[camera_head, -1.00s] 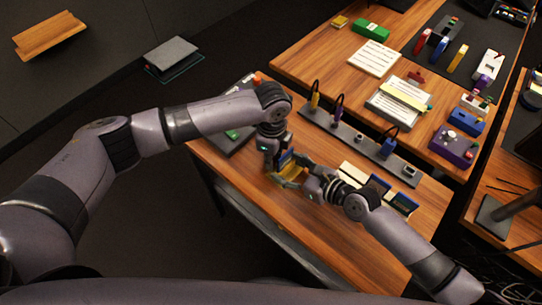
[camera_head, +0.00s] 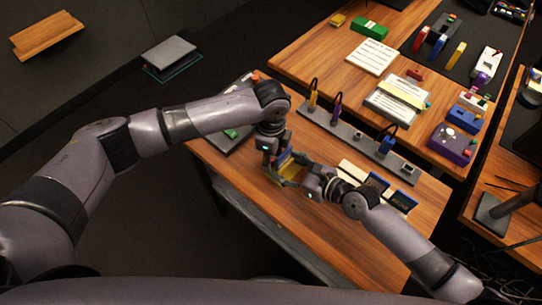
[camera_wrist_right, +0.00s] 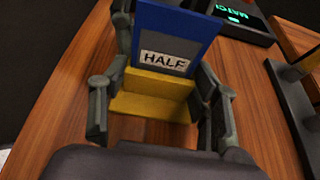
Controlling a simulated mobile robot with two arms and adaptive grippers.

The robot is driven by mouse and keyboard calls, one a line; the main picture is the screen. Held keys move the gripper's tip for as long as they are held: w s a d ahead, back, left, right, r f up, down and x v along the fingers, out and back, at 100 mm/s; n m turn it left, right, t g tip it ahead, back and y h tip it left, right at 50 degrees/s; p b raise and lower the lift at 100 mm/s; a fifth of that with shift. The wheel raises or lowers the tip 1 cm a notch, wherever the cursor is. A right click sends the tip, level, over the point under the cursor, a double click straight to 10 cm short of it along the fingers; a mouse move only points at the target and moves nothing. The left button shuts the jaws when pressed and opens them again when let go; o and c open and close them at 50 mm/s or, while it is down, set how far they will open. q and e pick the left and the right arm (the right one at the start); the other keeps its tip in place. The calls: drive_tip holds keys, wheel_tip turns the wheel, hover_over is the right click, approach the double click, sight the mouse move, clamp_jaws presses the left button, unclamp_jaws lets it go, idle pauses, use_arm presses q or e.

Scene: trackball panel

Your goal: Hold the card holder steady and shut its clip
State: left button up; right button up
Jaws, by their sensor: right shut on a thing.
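The card holder is a yellow block (camera_wrist_right: 150,100) with an upright blue card marked HALF (camera_wrist_right: 170,50) behind it in the right wrist view. In the head view the yellow holder (camera_head: 291,172) is small, near the front edge of the table. My right gripper (camera_wrist_right: 160,85) is shut on the holder, a finger at each side; it also shows in the head view (camera_head: 290,174). My left gripper (camera_head: 268,158) points down at the holder's left side; its fingertips are too small to tell whether they are open. The clip's state is not clear.
A dark strip with several coloured plugs (camera_head: 350,136) lies behind the holder. Pale pieces with blue cards (camera_head: 402,200) lie to the right. A dark panel (camera_head: 240,140) with a green display is at the back left. Bare wood (camera_head: 340,230) lies in front.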

use_arm(q)
wheel_tip(320, 180, up, 12)
idle(0.4)
drive_tip(key=shift+f, duration=0.1)
drive_tip(key=shift+c, duration=0.5)
